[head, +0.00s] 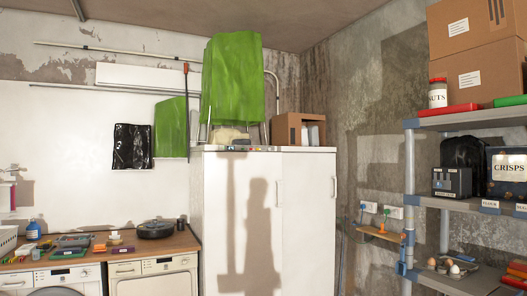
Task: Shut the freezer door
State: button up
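A tall white cabinet that looks like the freezer (225,200) stands against the back wall in the head view. Its front shows two tall panels, a wider left one and a narrower right one (308,220), with a vertical seam between them. A pale upright handle (279,193) is at the right edge of the left panel, and another handle (333,187) is at the right edge of the right panel. No interior shows, and I cannot tell if either panel stands ajar. The cabinet's bottom is out of frame. My gripper is not in view.
Left of the cabinet is a wooden counter (180,243) with a black pan (156,229) over white appliances (155,280). A metal shelf rack (450,121) stands at right. A cardboard box (291,129) and green cloth (232,80) are above the cabinet. The floor is not visible.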

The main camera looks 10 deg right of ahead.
aim_at(243, 206)
jog(key=z, duration=0.25)
jog(key=i, duration=2.35)
jog(key=u, duration=0.25)
